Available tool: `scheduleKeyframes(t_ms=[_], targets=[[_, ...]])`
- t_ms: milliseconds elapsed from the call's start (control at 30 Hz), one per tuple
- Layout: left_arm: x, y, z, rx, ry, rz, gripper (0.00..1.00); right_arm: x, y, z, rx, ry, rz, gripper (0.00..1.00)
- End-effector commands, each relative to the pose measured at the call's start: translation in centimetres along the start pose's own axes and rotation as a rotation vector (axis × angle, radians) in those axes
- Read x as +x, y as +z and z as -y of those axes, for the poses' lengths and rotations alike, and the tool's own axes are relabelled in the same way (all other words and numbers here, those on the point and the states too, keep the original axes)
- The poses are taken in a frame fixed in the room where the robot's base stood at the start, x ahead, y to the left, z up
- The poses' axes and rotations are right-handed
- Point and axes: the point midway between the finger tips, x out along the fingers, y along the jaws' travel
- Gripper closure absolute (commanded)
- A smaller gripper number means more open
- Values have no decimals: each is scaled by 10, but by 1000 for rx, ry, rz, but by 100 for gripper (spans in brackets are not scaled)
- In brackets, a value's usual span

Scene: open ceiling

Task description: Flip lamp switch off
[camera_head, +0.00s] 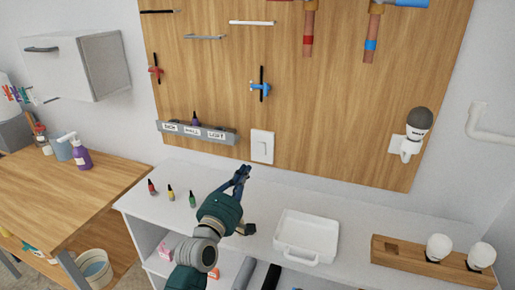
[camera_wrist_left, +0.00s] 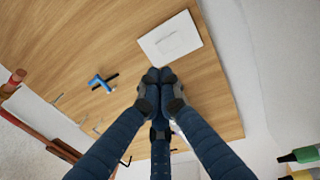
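The lamp switch is a white wall plate (camera_head: 262,146) with a rocker, mounted low on the wooden wall panel. It also shows in the left wrist view as a white plate (camera_wrist_left: 171,39) just beyond my fingertips. My left gripper (camera_head: 243,172) is in front of the panel, below and left of the switch in the head view. In the left wrist view its fingertips (camera_wrist_left: 159,75) are together with nothing between them. I cannot tell whether they touch the plate. A lamp (camera_head: 418,122) with a dark grey bulb sits in a white wall socket at the right. My right gripper is not in view.
A grey labelled rack (camera_head: 196,132) is left of the switch. Below are a white shelf top (camera_head: 345,215), small bottles (camera_head: 171,193), a white tray (camera_head: 306,236) and a wooden block (camera_head: 400,259) with white bulbs. Tools hang above on the panel (camera_head: 330,110).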

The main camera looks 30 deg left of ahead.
Motion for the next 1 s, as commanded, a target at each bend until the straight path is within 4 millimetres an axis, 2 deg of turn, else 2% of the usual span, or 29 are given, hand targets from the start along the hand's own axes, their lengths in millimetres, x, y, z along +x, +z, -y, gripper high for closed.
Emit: scheduleKeyframes(t_ms=[300,500,700,1000], targets=[[71,0,-5,2,3,0,100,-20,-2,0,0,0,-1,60],[102,0,-4,3,1,0,100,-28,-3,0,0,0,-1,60],[115,0,-2,3,1,0,100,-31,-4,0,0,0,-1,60],[116,0,-1,2,1,0,100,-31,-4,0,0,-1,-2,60]])
